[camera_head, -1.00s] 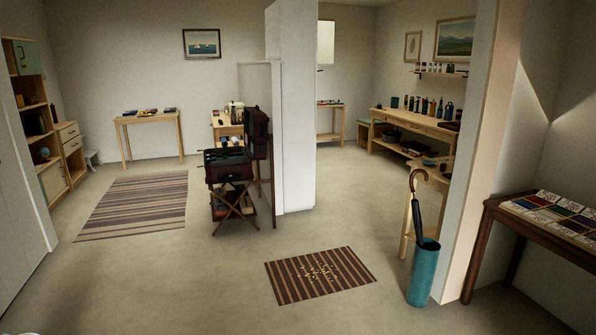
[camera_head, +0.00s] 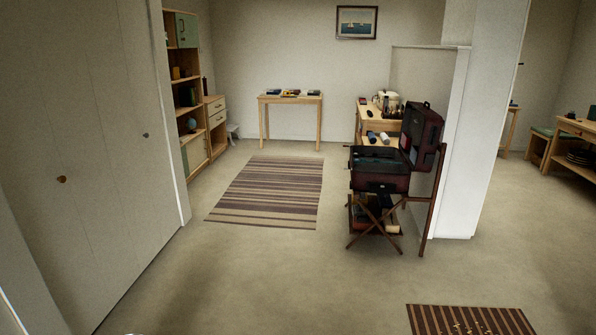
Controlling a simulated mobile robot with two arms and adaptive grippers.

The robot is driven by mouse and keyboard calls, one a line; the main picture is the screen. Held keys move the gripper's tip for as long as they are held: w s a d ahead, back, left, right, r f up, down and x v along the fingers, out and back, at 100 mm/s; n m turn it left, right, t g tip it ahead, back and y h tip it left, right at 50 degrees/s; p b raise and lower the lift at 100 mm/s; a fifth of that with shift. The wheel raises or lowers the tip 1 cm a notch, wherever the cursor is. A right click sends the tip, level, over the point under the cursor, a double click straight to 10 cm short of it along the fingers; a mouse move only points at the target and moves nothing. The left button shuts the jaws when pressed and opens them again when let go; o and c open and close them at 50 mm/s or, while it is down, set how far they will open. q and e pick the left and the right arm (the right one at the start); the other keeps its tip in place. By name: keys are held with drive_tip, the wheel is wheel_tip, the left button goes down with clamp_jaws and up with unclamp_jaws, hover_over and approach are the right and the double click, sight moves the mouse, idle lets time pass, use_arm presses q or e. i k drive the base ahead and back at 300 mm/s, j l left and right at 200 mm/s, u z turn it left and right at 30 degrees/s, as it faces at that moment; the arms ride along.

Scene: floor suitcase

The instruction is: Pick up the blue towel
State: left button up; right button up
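No blue towel can be made out for certain. Small flat items, one of them dark blue (camera_head: 274,92), lie on the light wood table (camera_head: 290,99) against the back wall. Rolled or folded items sit on the stand's lower shelf.
A striped rug (camera_head: 266,193) lies on open floor ahead. A second striped mat (camera_head: 468,320) is at the bottom right. A white partition (camera_head: 486,130) stands right of the suitcase. Closet doors (camera_head: 85,170) line the left, with a wooden shelf unit (camera_head: 186,95) beyond.

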sight(371, 136)
drive_tip(key=i+u, duration=0.15)
drive_tip(key=i, duration=1.95)
